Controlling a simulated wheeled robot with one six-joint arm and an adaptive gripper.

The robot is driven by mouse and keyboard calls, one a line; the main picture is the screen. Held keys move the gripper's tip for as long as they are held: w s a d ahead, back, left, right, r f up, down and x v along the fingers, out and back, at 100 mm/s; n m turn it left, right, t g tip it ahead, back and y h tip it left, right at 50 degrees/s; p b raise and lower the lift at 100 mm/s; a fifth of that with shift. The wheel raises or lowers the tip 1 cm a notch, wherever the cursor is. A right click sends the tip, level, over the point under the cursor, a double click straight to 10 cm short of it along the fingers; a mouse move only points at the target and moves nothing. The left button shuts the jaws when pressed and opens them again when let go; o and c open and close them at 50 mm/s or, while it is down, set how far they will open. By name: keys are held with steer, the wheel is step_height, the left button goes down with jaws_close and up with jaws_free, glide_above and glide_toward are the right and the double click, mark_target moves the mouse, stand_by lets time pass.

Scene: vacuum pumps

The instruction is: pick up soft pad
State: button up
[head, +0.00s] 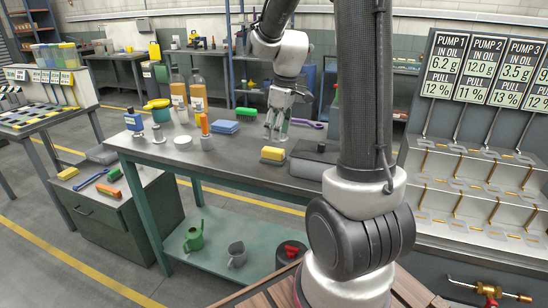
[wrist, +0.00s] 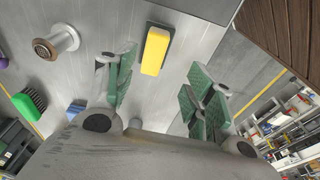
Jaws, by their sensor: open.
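A yellow block that looks like a soft pad (head: 273,155) lies on the grey workbench (head: 240,165) near its front edge. My gripper (head: 276,128) points down over the bench, behind the yellow block in the head view. Its green-padded fingers (wrist: 162,82) are spread, with nothing between them. The yellow block is apart from the fingers. A blue folded stack (head: 225,127) lies left of my gripper; I cannot tell whether it is also a soft pad.
A green brush (wrist: 30,100) and a round metal-necked piece (wrist: 55,45) are near my gripper. Bottles (head: 197,92), small containers and a white disc (head: 183,142) stand left on the bench. A dark box (head: 315,158) is right of the yellow block. Bare bench surrounds the block's left.

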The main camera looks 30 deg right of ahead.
mark_target(273, 149)
steer(key=f, duration=0.2)
steer(key=w+f, duration=0.1)
steer(key=f, duration=0.2)
steer(key=w+f, duration=0.1)
steer(key=f, duration=0.2)
steer(key=shift+a, duration=0.1)
steer(key=c, duration=1.1)
